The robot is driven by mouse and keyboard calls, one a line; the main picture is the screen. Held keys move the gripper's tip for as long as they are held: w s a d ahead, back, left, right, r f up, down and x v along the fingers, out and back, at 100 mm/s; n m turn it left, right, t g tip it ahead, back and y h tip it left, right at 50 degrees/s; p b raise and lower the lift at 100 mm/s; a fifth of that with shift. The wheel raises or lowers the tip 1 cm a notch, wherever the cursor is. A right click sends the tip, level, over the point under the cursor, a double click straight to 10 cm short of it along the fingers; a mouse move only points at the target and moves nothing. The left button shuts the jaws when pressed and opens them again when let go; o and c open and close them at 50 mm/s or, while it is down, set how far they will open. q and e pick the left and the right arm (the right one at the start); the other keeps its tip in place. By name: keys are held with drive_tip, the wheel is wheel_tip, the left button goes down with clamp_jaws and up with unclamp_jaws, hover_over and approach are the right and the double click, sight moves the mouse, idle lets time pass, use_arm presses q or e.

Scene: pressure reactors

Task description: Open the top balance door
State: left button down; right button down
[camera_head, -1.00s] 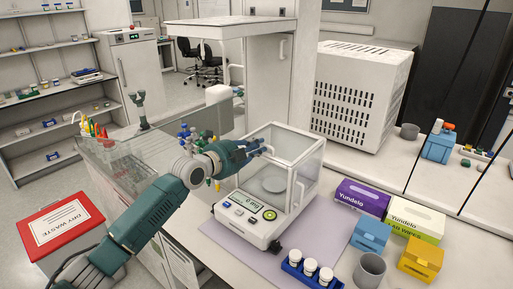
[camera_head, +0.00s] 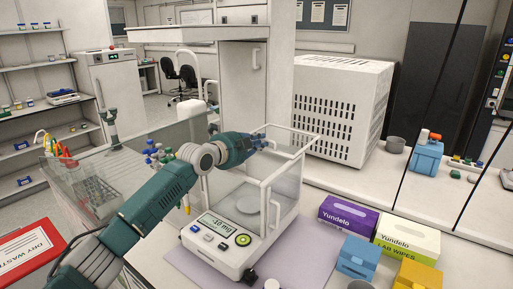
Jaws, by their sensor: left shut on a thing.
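The balance (camera_head: 222,232) stands on the bench in the middle of the head view, with its display and buttons facing the front left. Its clear glass chamber (camera_head: 285,190) has white edges, and a round pan (camera_head: 249,213) shows inside. My left gripper (camera_head: 266,143) is at the top of the chamber, shut on the white handle of the top door (camera_head: 288,153). The gripper's own body hides part of the handle and the chamber's left side. How far the top door stands open is hard to tell through the clear glass. My right gripper is not in view.
Purple (camera_head: 347,215) and green-white (camera_head: 406,238) wipe boxes, a blue box (camera_head: 357,258) and a yellow box (camera_head: 417,276) stand right of the balance. A large vented white unit (camera_head: 342,108) is behind. Colored-cap bottles (camera_head: 160,155) are left of the chamber.

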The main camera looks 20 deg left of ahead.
use_arm(q)
drive_tip(key=shift+s, duration=0.1)
drive_tip(key=c, duration=2)
unclamp_jaws()
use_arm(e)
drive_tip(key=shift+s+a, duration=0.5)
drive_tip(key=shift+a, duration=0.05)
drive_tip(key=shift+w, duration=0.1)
use_arm(q)
drive_tip(key=v, duration=1.2)
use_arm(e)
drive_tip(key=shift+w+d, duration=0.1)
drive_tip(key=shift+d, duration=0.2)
